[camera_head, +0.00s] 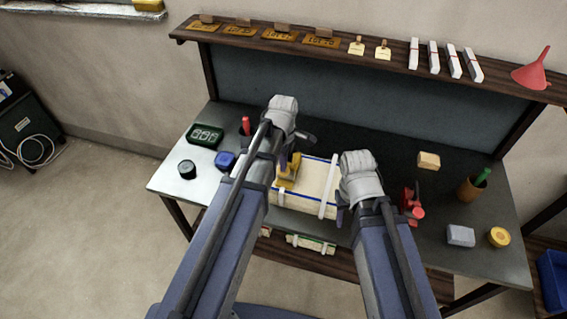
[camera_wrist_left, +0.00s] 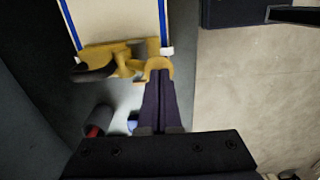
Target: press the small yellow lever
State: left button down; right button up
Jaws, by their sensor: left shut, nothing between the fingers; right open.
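The yellow lever (camera_head: 289,171) stands at the left end of a cream, blue-edged box (camera_head: 305,179) on the workbench. It also shows in the left wrist view as a yellow fitting (camera_wrist_left: 122,62) across the box's end. My left gripper (camera_wrist_left: 158,70) is shut and empty. Its tips are at a curved yellow part at the fitting's right end; I cannot tell whether they touch it. In the head view my left arm partly covers this area. My right gripper (camera_head: 341,212) is open by the right end of the box, partly hidden by its wrist.
On the bench's left are a green display (camera_head: 205,136), a black round object (camera_head: 187,169) and a blue object (camera_head: 225,161). On the right are a red clamp (camera_head: 411,203), a wooden block (camera_head: 428,160), a grey block (camera_head: 460,236) and a yellow roll (camera_head: 499,237). A shelf (camera_head: 350,62) runs behind.

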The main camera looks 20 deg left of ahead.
pick_arm(q)
jog(key=shift+s+f, duration=0.15)
jog(key=shift+f, duration=0.15)
pick_arm(e)
jog(key=shift+f, duration=0.3)
